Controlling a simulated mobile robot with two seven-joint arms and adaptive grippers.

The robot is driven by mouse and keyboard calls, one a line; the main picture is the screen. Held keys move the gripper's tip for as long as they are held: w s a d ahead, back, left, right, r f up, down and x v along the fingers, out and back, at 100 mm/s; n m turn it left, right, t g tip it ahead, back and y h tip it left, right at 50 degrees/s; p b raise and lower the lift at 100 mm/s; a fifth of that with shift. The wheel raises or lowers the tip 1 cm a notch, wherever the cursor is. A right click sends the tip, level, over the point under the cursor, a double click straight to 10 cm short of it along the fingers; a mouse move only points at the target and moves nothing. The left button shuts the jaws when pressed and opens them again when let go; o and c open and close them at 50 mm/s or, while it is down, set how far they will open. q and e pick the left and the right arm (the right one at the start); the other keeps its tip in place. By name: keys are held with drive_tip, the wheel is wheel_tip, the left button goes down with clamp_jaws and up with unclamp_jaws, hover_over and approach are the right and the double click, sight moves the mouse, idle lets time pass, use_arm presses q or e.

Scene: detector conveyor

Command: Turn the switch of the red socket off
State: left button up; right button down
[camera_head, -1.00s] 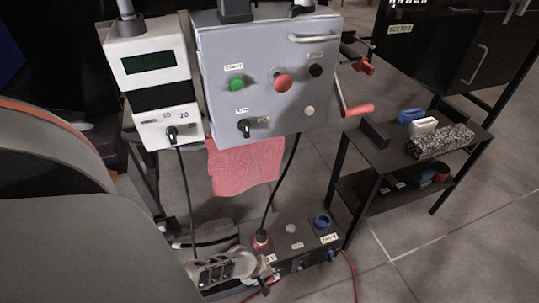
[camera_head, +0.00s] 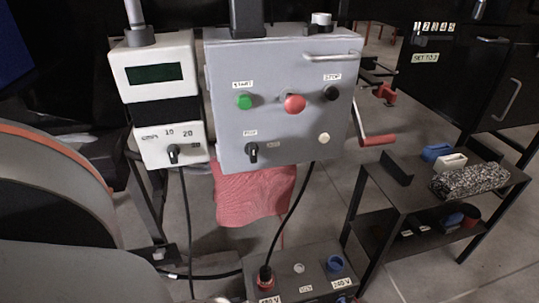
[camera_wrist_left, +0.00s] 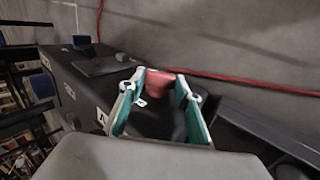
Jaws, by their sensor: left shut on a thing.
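The red socket (camera_head: 265,277) is at the left of the dark socket box (camera_head: 306,291) at the bottom of the head view. A black plug with a cable stands in it, above a "480 V" label. Its switch is below the head view's edge. In the left wrist view my left gripper (camera_wrist_left: 162,92) has its teal-edged fingers on both sides of a red and black switch knob (camera_wrist_left: 158,84) and is shut on it. The knob's exact angle is hard to tell. My right gripper is in neither current view.
A blue socket (camera_head: 335,265) is at the box's right. A grey control panel (camera_head: 290,140) and a white detector unit (camera_head: 160,90) stand above. A black shelf (camera_head: 400,190) is at the right. A red cable (camera_wrist_left: 235,78) crosses the floor in the wrist view.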

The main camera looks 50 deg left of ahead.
use_arm(q)
drive_tip(key=o, duration=1.1)
drive_tip(key=shift+d, duration=0.15)
drive_tip(key=v, duration=1.2)
drive_tip(key=shift+w, duration=0.1)
